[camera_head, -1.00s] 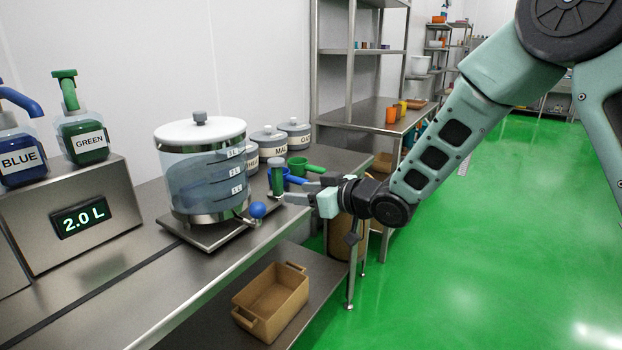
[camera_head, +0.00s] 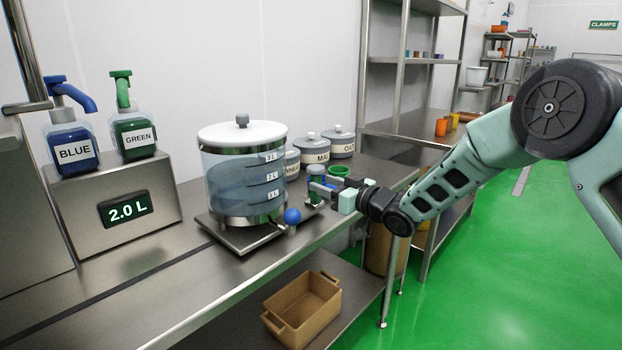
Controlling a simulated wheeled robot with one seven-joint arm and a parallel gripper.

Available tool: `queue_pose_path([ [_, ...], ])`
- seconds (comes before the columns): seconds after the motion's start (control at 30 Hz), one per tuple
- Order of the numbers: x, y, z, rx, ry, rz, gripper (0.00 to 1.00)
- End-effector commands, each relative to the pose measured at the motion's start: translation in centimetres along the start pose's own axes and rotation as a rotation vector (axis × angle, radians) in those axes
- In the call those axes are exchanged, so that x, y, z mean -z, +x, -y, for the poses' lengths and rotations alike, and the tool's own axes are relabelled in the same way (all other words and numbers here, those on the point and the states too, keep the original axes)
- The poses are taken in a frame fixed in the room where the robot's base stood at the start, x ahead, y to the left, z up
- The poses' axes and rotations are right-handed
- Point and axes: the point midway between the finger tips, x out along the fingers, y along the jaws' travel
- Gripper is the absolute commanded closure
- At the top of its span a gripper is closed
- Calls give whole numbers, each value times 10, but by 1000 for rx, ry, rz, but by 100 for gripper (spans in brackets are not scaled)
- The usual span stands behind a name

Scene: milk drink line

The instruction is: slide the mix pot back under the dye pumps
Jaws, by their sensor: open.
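The mix pot (camera_head: 228,180) is a clear drum with a white lid and bluish liquid. It stands on a flat metal sled (camera_head: 225,236) on the bench, to the right of the dye pumps. The blue pump (camera_head: 70,150) and green pump (camera_head: 134,138) sit on a steel housing with a display (camera_head: 126,209) reading 2.0 L.
A blue ball knob (camera_head: 292,216) sticks out at the pot's front. Labelled canisters (camera_head: 309,150) and a green cup (camera_head: 340,170) stand behind my gripper. The bench (camera_head: 165,285) is clear between pot and pump housing. A brown bin (camera_head: 302,308) lies on the lower shelf.

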Motion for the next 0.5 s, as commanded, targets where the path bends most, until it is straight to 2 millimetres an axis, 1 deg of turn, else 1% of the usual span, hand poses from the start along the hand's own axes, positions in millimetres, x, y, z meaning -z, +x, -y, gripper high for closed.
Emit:
queue_pose_path([
  [0.03, 0, 11, 1, 2, 0, -1, 55],
  [0.2, 0, 37, 0, 1, 0, 0, 55],
  [0.33, 0, 49, 0, 0, 0, 1, 55],
  [0.5, 0, 54, 0, 0, 0, 1, 55],
])
